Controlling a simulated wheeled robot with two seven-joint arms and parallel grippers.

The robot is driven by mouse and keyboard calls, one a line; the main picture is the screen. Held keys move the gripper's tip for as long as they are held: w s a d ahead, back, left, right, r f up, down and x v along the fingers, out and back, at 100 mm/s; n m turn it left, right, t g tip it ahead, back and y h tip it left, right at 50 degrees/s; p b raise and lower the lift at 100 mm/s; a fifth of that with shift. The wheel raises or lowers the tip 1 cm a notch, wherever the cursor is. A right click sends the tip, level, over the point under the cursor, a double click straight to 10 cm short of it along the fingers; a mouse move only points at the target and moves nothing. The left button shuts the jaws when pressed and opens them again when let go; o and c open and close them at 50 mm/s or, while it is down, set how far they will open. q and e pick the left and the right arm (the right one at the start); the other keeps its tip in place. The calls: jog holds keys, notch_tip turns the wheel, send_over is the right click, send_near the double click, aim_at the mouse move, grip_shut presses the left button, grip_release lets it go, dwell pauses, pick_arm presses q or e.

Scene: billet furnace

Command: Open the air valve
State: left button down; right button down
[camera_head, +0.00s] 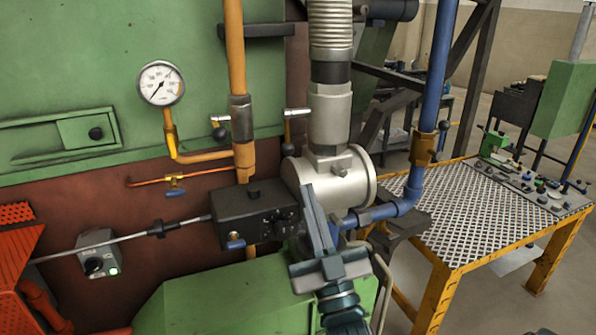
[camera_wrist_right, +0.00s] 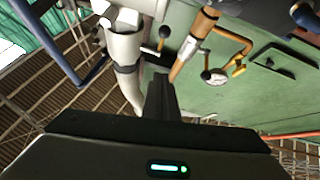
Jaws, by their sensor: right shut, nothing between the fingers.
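Two more levers stand by the orange pipe: a left lever (camera_head: 219,132) and a right lever (camera_head: 288,135) with a black ball end. I cannot tell from labels which is the air valve. My right gripper (camera_head: 316,213) is shut and empty, in front of the burner body and below the right lever. Its fingers (camera_wrist_right: 161,98) also show in the wrist view, pointing toward the pipes. My left gripper is not in view.
A silver burner body (camera_head: 330,180) with a ribbed hose stands behind the gripper. A black control box (camera_head: 255,212) is to its left. A pressure gauge (camera_head: 161,83) is on the green wall.

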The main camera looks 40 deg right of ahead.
aim_at(286, 134)
jog(key=shift+w+d+r, duration=0.6)
jog(key=shift+w, duration=1.15)
jog(key=shift+w+d+r, duration=0.6)
jog(key=shift+w+d, duration=0.05)
jog(key=shift+w, duration=1.1)
jog(key=shift+w+d+r, duration=0.6)
jog(key=shift+w, duration=1.15)
